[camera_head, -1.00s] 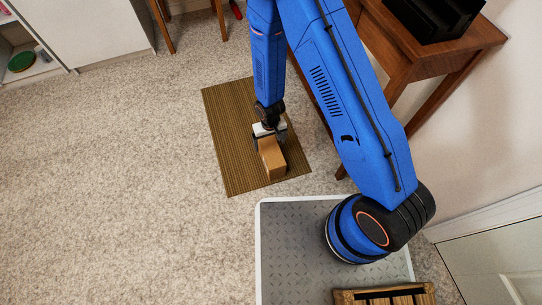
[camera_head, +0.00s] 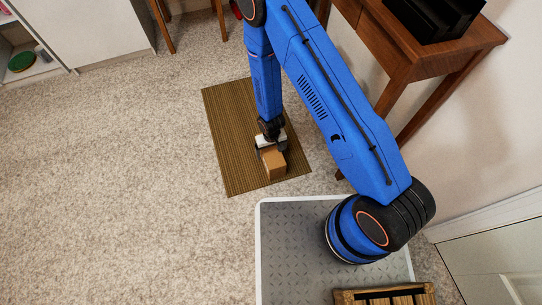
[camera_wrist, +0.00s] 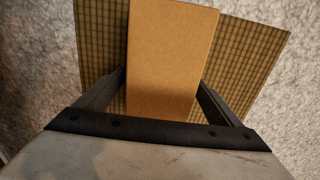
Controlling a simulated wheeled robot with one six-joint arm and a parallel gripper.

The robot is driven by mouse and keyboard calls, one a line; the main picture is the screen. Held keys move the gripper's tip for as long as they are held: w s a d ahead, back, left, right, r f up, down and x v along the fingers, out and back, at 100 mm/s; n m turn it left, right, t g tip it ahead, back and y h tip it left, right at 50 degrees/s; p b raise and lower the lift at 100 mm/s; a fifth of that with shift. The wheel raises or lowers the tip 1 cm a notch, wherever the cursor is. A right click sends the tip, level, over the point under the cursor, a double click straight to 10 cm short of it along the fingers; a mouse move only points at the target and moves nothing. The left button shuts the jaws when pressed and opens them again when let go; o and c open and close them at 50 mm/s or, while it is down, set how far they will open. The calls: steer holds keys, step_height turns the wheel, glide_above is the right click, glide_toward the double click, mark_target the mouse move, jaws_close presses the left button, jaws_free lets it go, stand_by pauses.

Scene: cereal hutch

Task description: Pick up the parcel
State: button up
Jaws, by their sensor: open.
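The parcel (camera_head: 274,165) is a plain brown cardboard box lying on the brown striped mat (camera_head: 231,150). In the wrist view the parcel (camera_wrist: 168,55) fills the upper middle, with its near end between the two dark fingers. My gripper (camera_head: 268,149) is at the parcel's far end in the head view, its jaws open and reaching down around it. In the wrist view a finger of my gripper (camera_wrist: 160,95) stands on each side of the parcel, with mat showing in the gaps. The fingertips are partly hidden.
A wooden table (camera_head: 425,55) with a black object (camera_head: 437,15) on it stands at the right. A white cabinet (camera_head: 85,30) is at the back left. A wooden slatted crate (camera_head: 385,296) is at the bottom. The carpet (camera_head: 110,180) at left is clear.

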steer(key=shift+f, duration=0.9)
steer(key=c, duration=1.6)
steer(key=shift+r, duration=0.1)
